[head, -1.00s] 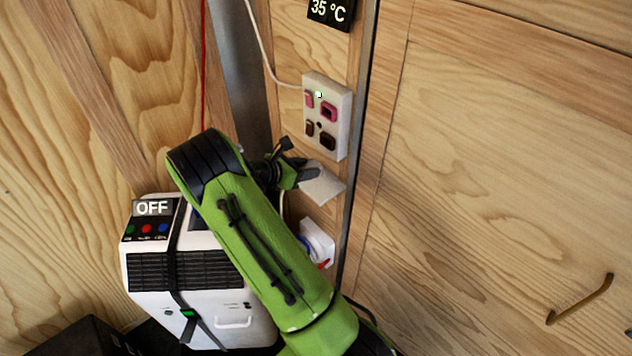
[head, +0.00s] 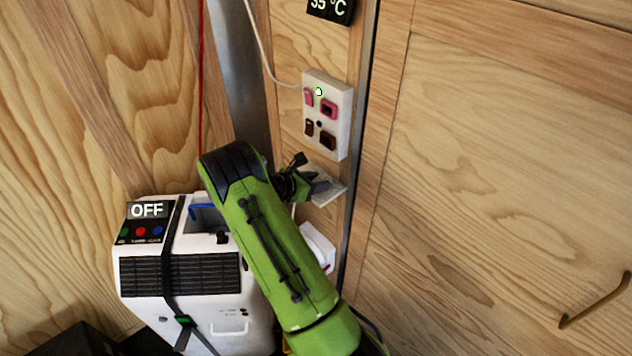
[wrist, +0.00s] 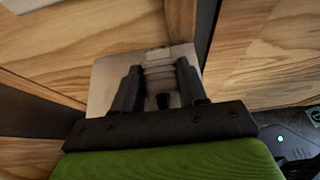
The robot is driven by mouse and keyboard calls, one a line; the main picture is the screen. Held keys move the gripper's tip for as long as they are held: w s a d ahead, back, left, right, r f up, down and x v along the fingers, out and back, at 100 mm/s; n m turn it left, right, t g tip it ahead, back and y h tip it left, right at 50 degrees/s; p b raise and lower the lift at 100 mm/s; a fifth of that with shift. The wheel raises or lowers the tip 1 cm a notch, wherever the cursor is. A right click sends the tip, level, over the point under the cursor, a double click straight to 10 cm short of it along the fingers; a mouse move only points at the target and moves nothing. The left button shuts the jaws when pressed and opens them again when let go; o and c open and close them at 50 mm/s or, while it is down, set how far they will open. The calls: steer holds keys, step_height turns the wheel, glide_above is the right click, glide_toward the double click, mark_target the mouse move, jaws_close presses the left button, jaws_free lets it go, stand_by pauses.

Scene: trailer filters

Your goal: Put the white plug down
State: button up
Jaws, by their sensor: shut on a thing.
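My gripper (wrist: 158,88) is shut on the white plug (wrist: 160,62), which sits between its two dark fingers in the wrist view. Behind the plug is a flat pale surface (wrist: 104,78), which looks like a small shelf. I cannot tell whether the plug touches it. In the head view my gripper (head: 318,185) is over the small white shelf (head: 328,197) on the wall, below the socket panel. The plug cannot be made out there, and my green arm hides part of the area.
The white socket panel (head: 341,118) with pink and dark switches is on the wall just above. A white unit (head: 140,275) showing OFF stands at lower left, with a strap around it. A white wall fitting (head: 320,245) is partly behind my arm. The wooden wall at right has a handle (head: 596,300).

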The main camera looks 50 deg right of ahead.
steer(key=shift+f, duration=0.35)
steer(key=o, duration=1.2)
steer(key=shift+c, duration=0.2)
